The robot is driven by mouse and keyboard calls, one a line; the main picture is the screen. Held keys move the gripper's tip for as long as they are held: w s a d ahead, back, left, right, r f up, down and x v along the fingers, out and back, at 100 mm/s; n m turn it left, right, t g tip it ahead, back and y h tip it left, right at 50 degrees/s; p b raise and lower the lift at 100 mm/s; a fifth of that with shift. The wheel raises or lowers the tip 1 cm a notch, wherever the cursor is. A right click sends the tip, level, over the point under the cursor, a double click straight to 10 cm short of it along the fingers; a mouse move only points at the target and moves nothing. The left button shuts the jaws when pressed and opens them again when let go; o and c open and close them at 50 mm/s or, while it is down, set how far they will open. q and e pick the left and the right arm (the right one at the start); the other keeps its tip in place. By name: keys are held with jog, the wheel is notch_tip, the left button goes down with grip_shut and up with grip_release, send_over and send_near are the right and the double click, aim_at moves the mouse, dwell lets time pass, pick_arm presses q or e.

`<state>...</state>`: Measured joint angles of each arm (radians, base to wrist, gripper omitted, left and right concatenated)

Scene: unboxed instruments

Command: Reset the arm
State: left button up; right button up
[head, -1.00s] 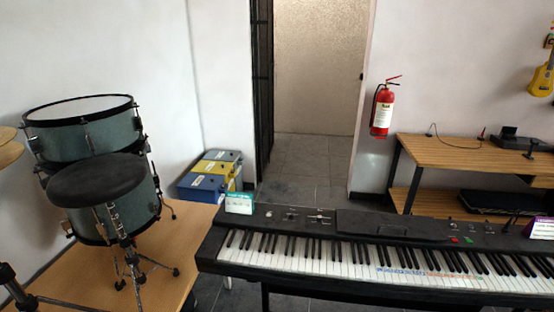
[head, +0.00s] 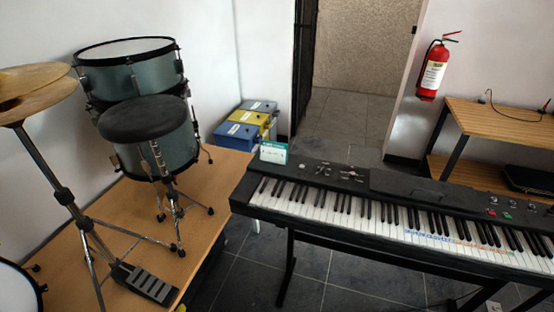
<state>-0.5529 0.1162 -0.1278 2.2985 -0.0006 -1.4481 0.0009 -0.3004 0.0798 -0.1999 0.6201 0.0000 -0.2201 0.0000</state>
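Neither of my grippers shows in the head view, and no part of my arms is visible. The view holds a black keyboard (head: 420,190) on a dark stand, running from the middle to the right edge. A green and white card (head: 273,153) stands on its left end. A drum set with a round black stool (head: 144,118) stands on a wooden platform at the left.
The wooden platform (head: 205,190) fills the lower left, with a cymbal stand (head: 62,194) and pedal on it. Coloured boxes (head: 248,125) stand behind it. A fire extinguisher (head: 433,70) hangs by the doorway. A wooden shelf desk (head: 500,125) is at right. Grey tiled floor (head: 350,275) shows below the keyboard.

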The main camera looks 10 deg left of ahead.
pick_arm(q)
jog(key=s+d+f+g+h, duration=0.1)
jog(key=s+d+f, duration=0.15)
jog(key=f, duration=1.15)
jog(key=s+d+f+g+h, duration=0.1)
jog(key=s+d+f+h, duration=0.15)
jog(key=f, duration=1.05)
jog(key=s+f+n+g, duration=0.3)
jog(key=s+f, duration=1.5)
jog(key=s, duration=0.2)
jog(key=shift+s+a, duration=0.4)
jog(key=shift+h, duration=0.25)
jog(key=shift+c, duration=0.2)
